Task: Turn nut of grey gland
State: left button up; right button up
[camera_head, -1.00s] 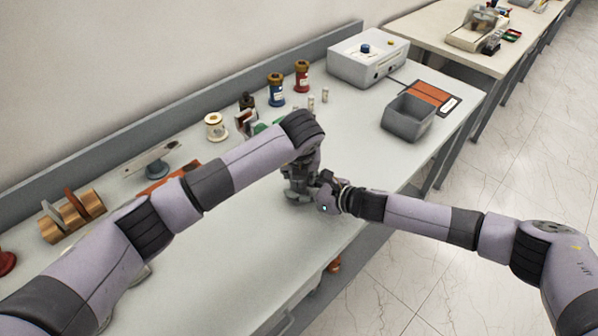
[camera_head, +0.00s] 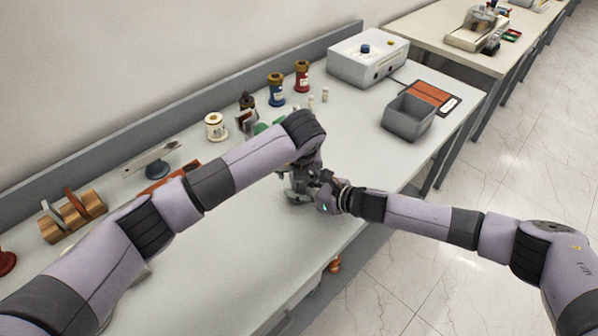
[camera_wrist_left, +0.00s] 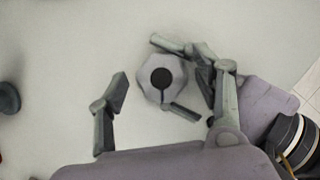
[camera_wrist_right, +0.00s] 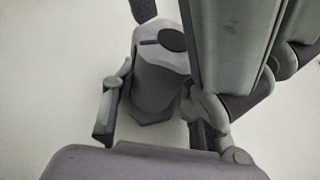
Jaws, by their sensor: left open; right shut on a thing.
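The grey gland (camera_wrist_left: 150,86) stands upright on the table, with a dark round hole in its top. It also shows in the right wrist view (camera_wrist_right: 155,92), with a faceted upper part and a wider faceted foot. My left gripper (camera_wrist_left: 170,88) is open above it, one finger on each side, apart from the gland. My right gripper (camera_wrist_right: 155,112) is shut on the gland's lower body from the side. In the head view my left gripper (camera_head: 300,180) and right gripper (camera_head: 322,190) meet near the table's front edge, largely hiding the gland.
Several spools and bushings, including a white spool (camera_head: 215,126) and a blue one (camera_head: 276,90), stand along the back. A grey bin (camera_head: 408,118) and a white instrument box (camera_head: 368,58) are at right.

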pick_arm(q)
jog(key=m+h, duration=0.1)
jog(key=m, duration=0.1)
jog(key=m+h, duration=0.1)
jog(key=m, duration=0.2)
jog(key=shift+m+g, duration=0.3)
jog(key=m+g+h, duration=0.1)
jog(key=m, duration=0.3)
jog(key=shift+m+h, duration=0.3)
jog(key=shift+h, duration=0.1)
jog(key=w+v, duration=0.1)
jog(key=v, duration=1.1)
jog(key=s+d+r+h, duration=0.2)
jog(key=d+r+h, duration=0.55)
jog(key=d, duration=0.35)
jog(key=d+r+h, duration=0.2)
jog(key=r+h, duration=0.1)
jog(key=r, duration=0.3)
jog(key=d+r+n+h, duration=0.1)
jog(key=d+r+h, duration=0.1)
jog(key=r, duration=0.3)
jog(key=shift+s+d+r+h, duration=0.4)
jog(key=shift+s+h, duration=0.05)
jog(key=shift+h, duration=0.2)
